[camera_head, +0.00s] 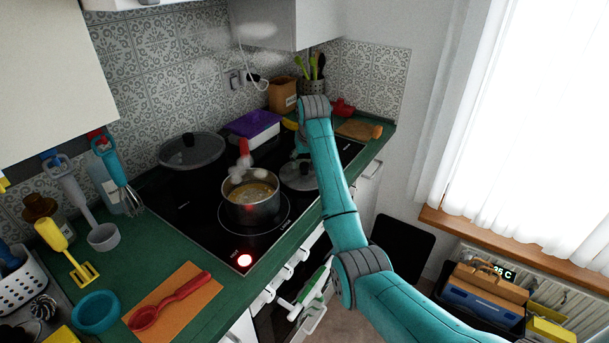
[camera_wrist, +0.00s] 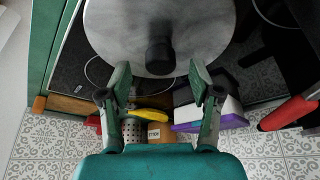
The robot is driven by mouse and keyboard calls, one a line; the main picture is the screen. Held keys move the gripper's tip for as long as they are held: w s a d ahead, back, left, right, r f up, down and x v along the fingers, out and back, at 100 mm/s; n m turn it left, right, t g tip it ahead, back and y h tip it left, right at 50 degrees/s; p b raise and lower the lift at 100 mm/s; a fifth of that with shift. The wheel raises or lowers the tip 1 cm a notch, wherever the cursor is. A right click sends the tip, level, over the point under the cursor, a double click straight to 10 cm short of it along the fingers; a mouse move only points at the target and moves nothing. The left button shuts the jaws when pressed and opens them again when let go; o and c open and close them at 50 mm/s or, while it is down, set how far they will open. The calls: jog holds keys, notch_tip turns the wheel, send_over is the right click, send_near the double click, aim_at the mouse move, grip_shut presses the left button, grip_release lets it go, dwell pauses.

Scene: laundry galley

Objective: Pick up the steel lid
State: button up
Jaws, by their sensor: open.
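The steel lid (camera_head: 297,180) is a round grey disc lying on the cooktop, right of the steaming pot and partly hidden by my arm. In the wrist view the lid (camera_wrist: 205,30) fills the top middle, with its black knob (camera_wrist: 160,55) facing the camera. My gripper (camera_wrist: 160,77) is open and empty. Its two fingers point at the lid, and the knob shows between and slightly beyond the fingertips. I cannot tell whether the fingers touch the lid. In the head view my gripper (camera_head: 302,146) is mostly hidden behind my arm.
A lidded dark pan (camera_head: 191,180) and a purple-topped box (camera_head: 253,125) stand behind. A yellow banana (camera_wrist: 152,115) and a cardboard box (camera_wrist: 160,133) lie beyond the lid.

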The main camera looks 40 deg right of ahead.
aim_at(304, 164)
jog(key=shift+x, duration=1.35)
grip_shut()
notch_tip(304, 164, up, 10)
jog(key=shift+r, duration=0.1)
